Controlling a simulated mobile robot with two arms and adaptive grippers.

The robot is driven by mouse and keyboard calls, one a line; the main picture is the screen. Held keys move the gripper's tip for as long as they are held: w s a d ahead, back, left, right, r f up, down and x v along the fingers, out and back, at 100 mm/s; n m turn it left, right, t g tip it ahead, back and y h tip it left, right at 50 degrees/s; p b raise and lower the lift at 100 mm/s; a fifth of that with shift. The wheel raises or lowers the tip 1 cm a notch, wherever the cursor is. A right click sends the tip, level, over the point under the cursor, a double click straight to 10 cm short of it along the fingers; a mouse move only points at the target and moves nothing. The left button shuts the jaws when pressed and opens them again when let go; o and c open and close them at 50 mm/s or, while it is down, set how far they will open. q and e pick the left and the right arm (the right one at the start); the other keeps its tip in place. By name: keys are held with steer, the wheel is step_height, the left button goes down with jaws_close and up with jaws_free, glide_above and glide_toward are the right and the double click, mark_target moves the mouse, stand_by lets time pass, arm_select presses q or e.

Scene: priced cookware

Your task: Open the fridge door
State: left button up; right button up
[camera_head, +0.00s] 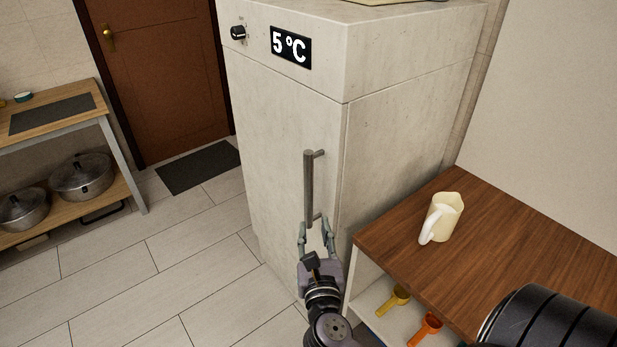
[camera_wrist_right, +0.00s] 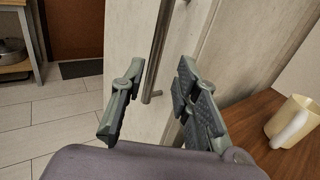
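The fridge (camera_head: 285,130) is a tall pale stone-like cabinet with a "5°C" display (camera_head: 291,47) and a dark knob (camera_head: 238,33) near its top. Its door looks shut. A vertical metal bar handle (camera_head: 309,188) stands near the door's right edge. My right gripper (camera_head: 316,225) is open just below the handle's lower end. In the right wrist view the handle (camera_wrist_right: 158,50) runs down between and beyond the two open fingers (camera_wrist_right: 152,105), with nothing gripped. My left gripper does not show.
A wooden counter (camera_head: 520,240) with a cream jug (camera_head: 441,217) stands right of the fridge, with yellow and orange scoops (camera_head: 425,328) on its shelf. At left, a rack (camera_head: 125,165) holds pots. The tiled floor (camera_head: 170,265) before the fridge is clear.

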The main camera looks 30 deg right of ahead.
mark_target(309, 184)
steer(key=p+x, duration=0.2)
steer(key=x, duration=1.5)
steer(key=shift+w+d+r+p, duration=0.1)
steer(key=shift+r+p, duration=0.05)
steer(key=shift+p, duration=0.15)
steer(key=shift+c, duration=0.6)
jaws_close()
